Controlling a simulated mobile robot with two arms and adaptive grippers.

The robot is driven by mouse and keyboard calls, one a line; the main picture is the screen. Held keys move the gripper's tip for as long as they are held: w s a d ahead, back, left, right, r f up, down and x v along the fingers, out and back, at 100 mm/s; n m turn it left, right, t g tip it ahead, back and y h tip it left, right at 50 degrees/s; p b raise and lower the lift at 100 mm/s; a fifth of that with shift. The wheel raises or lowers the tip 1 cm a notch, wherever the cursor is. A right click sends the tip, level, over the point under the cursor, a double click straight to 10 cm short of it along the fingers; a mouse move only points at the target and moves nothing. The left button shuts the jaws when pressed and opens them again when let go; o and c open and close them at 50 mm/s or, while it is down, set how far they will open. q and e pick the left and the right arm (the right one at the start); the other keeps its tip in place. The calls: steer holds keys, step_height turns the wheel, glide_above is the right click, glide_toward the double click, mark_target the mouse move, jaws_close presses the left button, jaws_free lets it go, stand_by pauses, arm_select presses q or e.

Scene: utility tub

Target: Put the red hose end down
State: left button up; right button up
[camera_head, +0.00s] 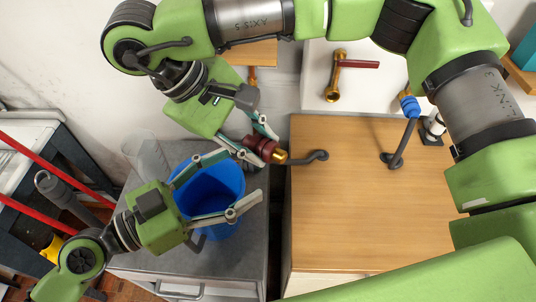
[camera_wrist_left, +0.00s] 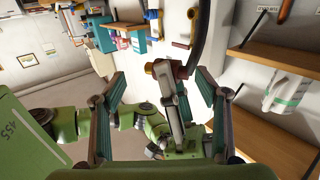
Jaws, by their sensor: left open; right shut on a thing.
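The dark red hose end (camera_head: 262,147) with its brass tip (camera_head: 280,156) is held in my right gripper (camera_head: 255,139), which is shut on it. A dark hose (camera_head: 308,157) runs from it to the wooden top. It hangs above the gap between the blue bucket and that top. My left gripper (camera_head: 246,177) is open and empty, just below the hose end and over the bucket. In the left wrist view, the red hose end (camera_wrist_left: 180,72) shows between my left gripper's spread fingers (camera_wrist_left: 157,80), with my right gripper behind it.
The blue bucket (camera_head: 228,180) stands on a grey cabinet (camera_head: 250,245). The wooden top (camera_head: 370,215) is largely clear. A blue hose end (camera_head: 409,105) stands at its back right. A brass tap with a red handle (camera_head: 360,64) is on the white surface behind.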

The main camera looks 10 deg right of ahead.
mark_target(271, 156)
arm_select(q)
steer(key=x, duration=0.8)
steer(key=shift+s, duration=0.1)
steer(key=c, duration=1.2)
arm_select(e)
steer(key=o, duration=1.2)
steer(key=shift+r, duration=0.1)
